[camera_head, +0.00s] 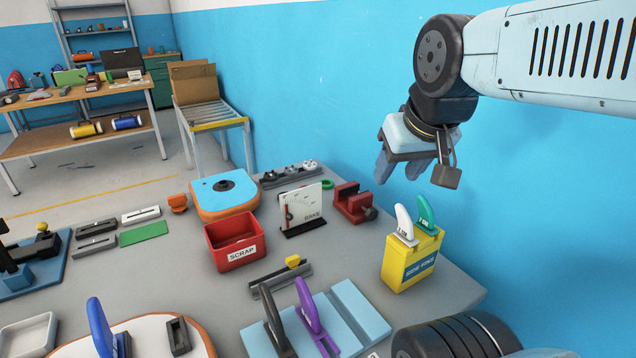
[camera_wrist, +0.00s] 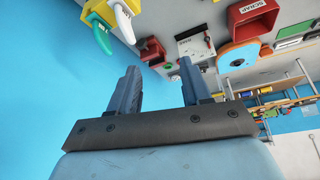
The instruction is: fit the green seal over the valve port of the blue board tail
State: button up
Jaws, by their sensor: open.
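The green seal (camera_head: 328,184) is a small ring lying on the grey table near the wall, just behind the red vise. The blue board tail (camera_head: 214,204) is a rounded piece with an orange edge, lying flat at the back of the table. Its dark valve port (camera_head: 223,186) faces up with no green ring around it. It also shows in the wrist view (camera_wrist: 238,58). My gripper (camera_head: 398,172) is open and empty, high above the table's right side, to the right of the seal and above it. Its fingers also show in the wrist view (camera_wrist: 158,66).
A red vise (camera_head: 352,203), a white gauge card on a stand (camera_head: 301,208) and a red scrap bin (camera_head: 235,240) stand close to the seal and tail. A yellow box (camera_head: 411,262) holds white and teal fins. A blue wall borders the table's far right side.

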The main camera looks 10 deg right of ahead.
jog(key=o, duration=0.3)
jog(key=shift+w+r, duration=0.15)
jog(key=shift+w, duration=0.35)
jog(key=o, duration=0.3)
jog(key=w, duration=0.5)
jog(key=w+d, duration=0.1)
jog(key=w, duration=0.1)
jog(key=shift+w+d+r, duration=0.1)
jog(key=shift+w+r, duration=0.1)
jog(key=shift+w, duration=0.05)
jog(key=g, duration=0.1)
send_over(327, 188)
jog(key=s, duration=0.1)
jog(key=shift+n, duration=0.3)
notch_tip(327, 188, down, 26)
jog(key=shift+s+d+f, duration=0.1)
jog(key=shift+x, duration=2.55)
